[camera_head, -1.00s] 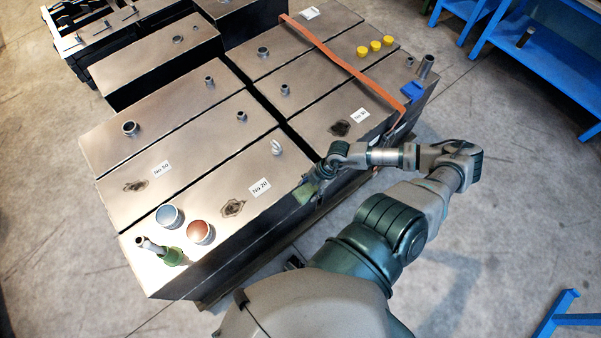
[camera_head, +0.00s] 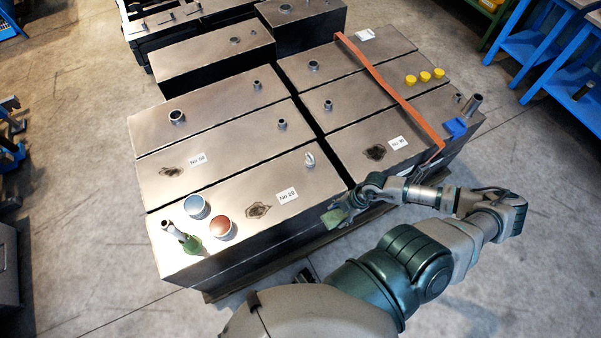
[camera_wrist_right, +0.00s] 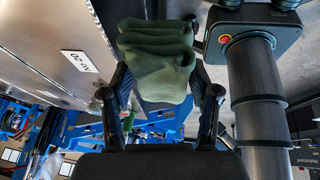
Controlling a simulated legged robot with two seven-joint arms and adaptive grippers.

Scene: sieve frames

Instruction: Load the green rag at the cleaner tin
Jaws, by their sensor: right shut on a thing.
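The green rag (camera_head: 335,217) is folded and hangs in my right gripper (camera_head: 352,204), just off the front right corner of the box labelled No 20. In the right wrist view the rag (camera_wrist_right: 158,60) sits between the two fingers of the right gripper (camera_wrist_right: 160,84), which is shut on it. I cannot tell which is the cleaner tin. The rag is well to the right of both. My left gripper is out of view.
An orange strap (camera_head: 390,88), yellow caps (camera_head: 425,77) and a blue block (camera_head: 455,127) lie on the right boxes.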

